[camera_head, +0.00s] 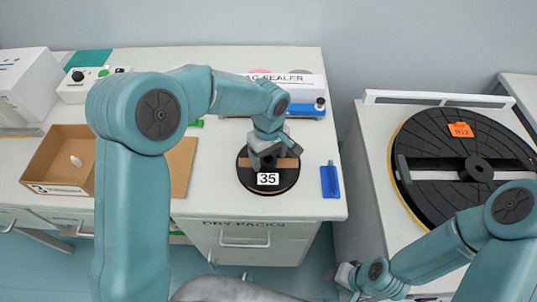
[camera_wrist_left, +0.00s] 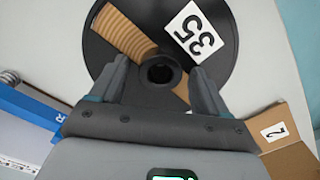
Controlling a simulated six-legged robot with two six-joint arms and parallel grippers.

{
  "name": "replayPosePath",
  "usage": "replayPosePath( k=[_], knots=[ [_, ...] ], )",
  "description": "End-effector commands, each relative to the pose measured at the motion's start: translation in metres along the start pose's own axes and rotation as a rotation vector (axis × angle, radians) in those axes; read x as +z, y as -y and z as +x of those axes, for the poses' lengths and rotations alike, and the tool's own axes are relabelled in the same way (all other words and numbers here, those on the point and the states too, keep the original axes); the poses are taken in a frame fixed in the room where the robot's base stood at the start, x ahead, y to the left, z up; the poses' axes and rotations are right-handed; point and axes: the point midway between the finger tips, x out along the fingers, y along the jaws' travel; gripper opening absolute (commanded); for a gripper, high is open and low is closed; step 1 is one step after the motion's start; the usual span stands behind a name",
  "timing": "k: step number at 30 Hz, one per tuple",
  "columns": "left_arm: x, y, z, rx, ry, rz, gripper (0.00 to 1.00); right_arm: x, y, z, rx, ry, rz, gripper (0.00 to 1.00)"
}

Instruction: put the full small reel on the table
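The small reel (camera_head: 247,183) is a black disc with a white "35" label and brown wound material. It appears to lie flat on the white table (camera_head: 315,150), near its front edge. In the left wrist view the reel (camera_wrist_left: 222,20) fills the top, with its dark hub in the middle. My left gripper (camera_head: 275,155) is over the reel from above. In the wrist view its two fingers (camera_wrist_left: 160,78) are apart on either side of the hub, with a visible gap. My right gripper (camera_head: 345,276) is low at the right, away from the reel; its fingers are unclear.
A blue item (camera_head: 330,181) lies right of the reel. A blue-and-white sealer (camera_head: 300,108) stands behind it. An open cardboard box (camera_head: 55,150) is at the left. A large black turntable (camera_head: 430,140) with an orange "R12" tag stands on a separate station at the right.

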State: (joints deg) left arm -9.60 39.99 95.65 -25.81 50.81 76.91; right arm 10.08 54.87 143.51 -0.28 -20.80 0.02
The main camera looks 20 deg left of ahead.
Motion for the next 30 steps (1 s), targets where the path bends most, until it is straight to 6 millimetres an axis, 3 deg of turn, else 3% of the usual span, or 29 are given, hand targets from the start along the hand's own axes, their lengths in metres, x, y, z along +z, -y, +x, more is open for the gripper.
replayPosePath(
  k=[7,11,21,25,30],
  knots=[
    [0.000,0.000,-0.002,0.000,0.000,0.000,0.75,0.000,0.001,-0.002,0.000,0.000,0.000,0.43],
    [-0.001,-0.001,-0.013,0.003,-0.002,-0.001,0.75,0.000,0.001,-0.003,0.000,0.000,0.000,0.43],
    [0.000,-0.001,-0.090,0.005,-0.003,0.000,0.75,0.000,0.001,-0.002,0.000,0.000,0.000,0.43],
    [0.000,-0.001,-0.111,0.002,-0.002,0.000,0.75,0.000,0.001,-0.002,0.000,0.000,0.000,0.43],
    [0.000,0.000,-0.123,0.000,0.000,0.000,0.75,0.000,0.001,-0.002,0.000,0.000,0.000,0.43]
  ],
)
